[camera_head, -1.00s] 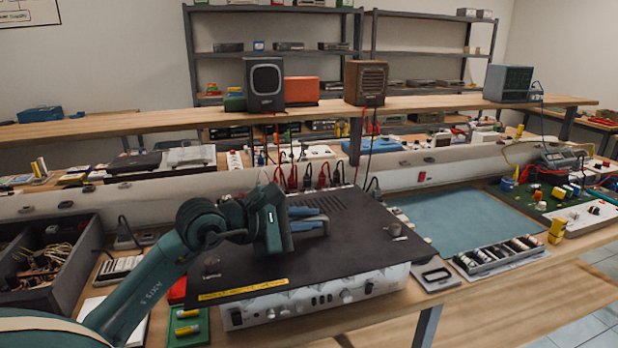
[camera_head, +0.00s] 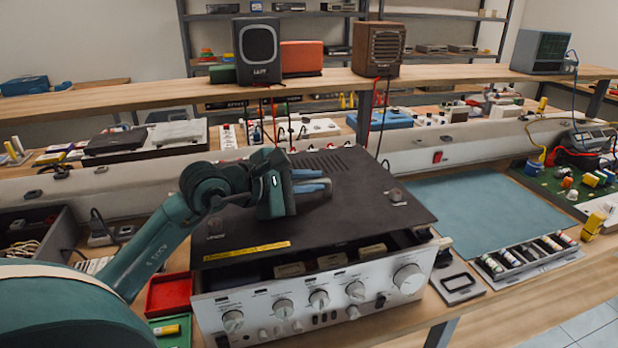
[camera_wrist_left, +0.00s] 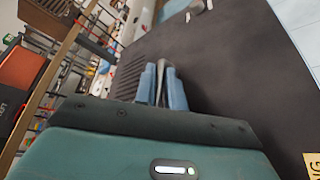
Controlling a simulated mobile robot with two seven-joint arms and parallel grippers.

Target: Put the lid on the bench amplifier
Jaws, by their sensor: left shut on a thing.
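The bench amplifier (camera_head: 318,308) stands on the bench with its silver, knobbed front panel facing me. Its dark lid (camera_head: 340,222) lies over it, with a yellow label near the front edge. A gap shows between the lid's front edge and the front panel, with parts inside visible. My left gripper (camera_head: 318,186) is above the middle of the lid, shut on a part of the lid that its fingers mostly hide. In the left wrist view the blue fingers (camera_wrist_left: 163,85) close on a thin grey piece over the dark lid (camera_wrist_left: 222,75). My right gripper is not in view.
A blue-green mat (camera_head: 490,212) lies right of the amplifier, with a rack of small spools (camera_head: 525,256) in front of it. A red tray (camera_head: 168,294) is close on the left. A long pale trunking rail (camera_head: 100,185) runs behind. A raised shelf (camera_head: 300,90) holds speakers.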

